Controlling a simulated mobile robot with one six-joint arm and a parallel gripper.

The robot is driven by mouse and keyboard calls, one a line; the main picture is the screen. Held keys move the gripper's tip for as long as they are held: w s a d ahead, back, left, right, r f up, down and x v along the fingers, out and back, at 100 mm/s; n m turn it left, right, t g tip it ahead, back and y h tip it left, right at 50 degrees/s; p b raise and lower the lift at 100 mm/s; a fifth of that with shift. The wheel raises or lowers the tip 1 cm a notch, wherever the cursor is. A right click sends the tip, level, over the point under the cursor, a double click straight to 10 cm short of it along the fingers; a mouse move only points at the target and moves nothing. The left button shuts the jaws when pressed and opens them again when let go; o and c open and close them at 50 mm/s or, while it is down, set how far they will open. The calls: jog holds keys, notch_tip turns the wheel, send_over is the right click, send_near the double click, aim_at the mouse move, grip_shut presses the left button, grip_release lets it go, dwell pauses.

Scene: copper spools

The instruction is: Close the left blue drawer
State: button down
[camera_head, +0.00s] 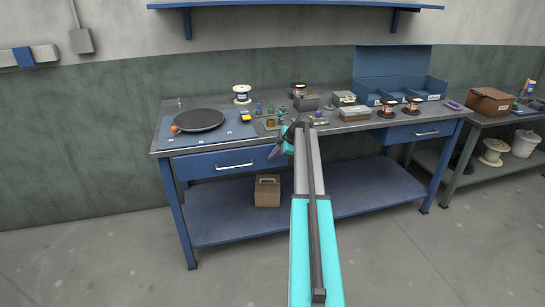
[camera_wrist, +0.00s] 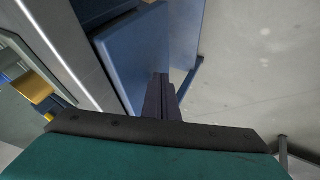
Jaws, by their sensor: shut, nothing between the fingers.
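The left blue drawer (camera_head: 205,166) is under the left part of the blue workbench and has a pale bar handle (camera_head: 234,166). Its front lies close below the tabletop edge; I cannot tell how large any gap behind it is. My gripper (camera_head: 274,154) is shut and empty, with its dark purple fingers pointing down and left at the right end of the drawer front, partly hiding that end. In the wrist view my gripper (camera_wrist: 161,80) points at blue panels of the bench. I cannot tell whether the fingers touch the drawer.
The tabletop holds a dark round disc (camera_head: 199,120), a white spool (camera_head: 242,94), copper spools (camera_head: 388,108) and blue bins (camera_head: 402,88). A right drawer (camera_head: 408,134) looks shut. A cardboard box (camera_head: 267,191) stands on the lower shelf (camera_head: 225,222). The floor in front is clear.

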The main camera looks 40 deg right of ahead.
jog(key=s+r+b, duration=0.1)
jog(key=s+r, duration=0.7)
jog(key=s, duration=0.1)
jog(key=shift+s+a, duration=0.15)
jog(key=shift+a, duration=0.2)
dwell(0.4)
jog(key=s+a+f+m+g+y, duration=0.2)
jog(key=a+f+m+g, duration=0.3)
jog(key=a+f, duration=2.25)
jog(key=s+a+f+m+g, duration=0.3)
jog(key=s+a+f, duration=0.9)
jog(key=a+f, duration=0.3)
jog(key=s+a+f+m+g+h, duration=0.1)
jog(key=s+a+f, duration=0.2)
jog(key=s, duration=0.6)
jog(key=s+a+f+m+g+h, duration=0.1)
jog(key=s+a+f+g, duration=0.1)
jog(key=s+a, duration=0.4)
jog(key=s+a+f+m+g+h, duration=0.1)
jog(key=s+a+f, duration=0.3)
jog(key=s, duration=0.8)
jog(key=shift+a+m+g+h, duration=0.3)
jog(key=shift+a+m, duration=0.1)
jog(key=shift+a, duration=0.05)
